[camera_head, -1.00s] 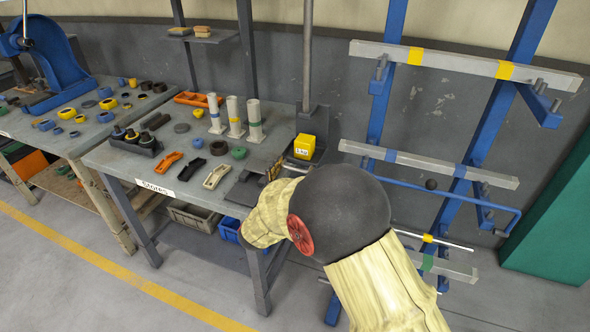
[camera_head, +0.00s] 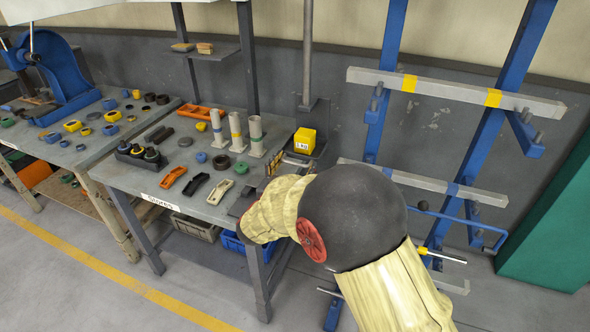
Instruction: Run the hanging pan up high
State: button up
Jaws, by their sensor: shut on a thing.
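The dark carriage, which I take to be the hanging pan (camera_head: 320,149), is on the upright post (camera_head: 308,50) at the table's right end. A yellow block weight (camera_head: 305,140) rests on it. My gripper (camera_head: 273,168) is at the near left of the pan, just below the weight. My sleeved forearm and dark round joint hide most of it. A small light bar shows at the pan's front edge, beside my gripper. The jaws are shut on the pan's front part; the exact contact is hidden.
The stores table (camera_head: 170,195) carries pale upright cylinders (camera_head: 237,132), an orange tray (camera_head: 200,114) and several small parts. A small shelf (camera_head: 206,49) is up behind. A blue rack with grey bars (camera_head: 450,92) stands at right.

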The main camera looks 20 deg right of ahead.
notch_tip(320, 180, up, 31)
jog(key=p, duration=1.9)
jog(key=o, duration=1.4)
jog(key=v, duration=1.2)
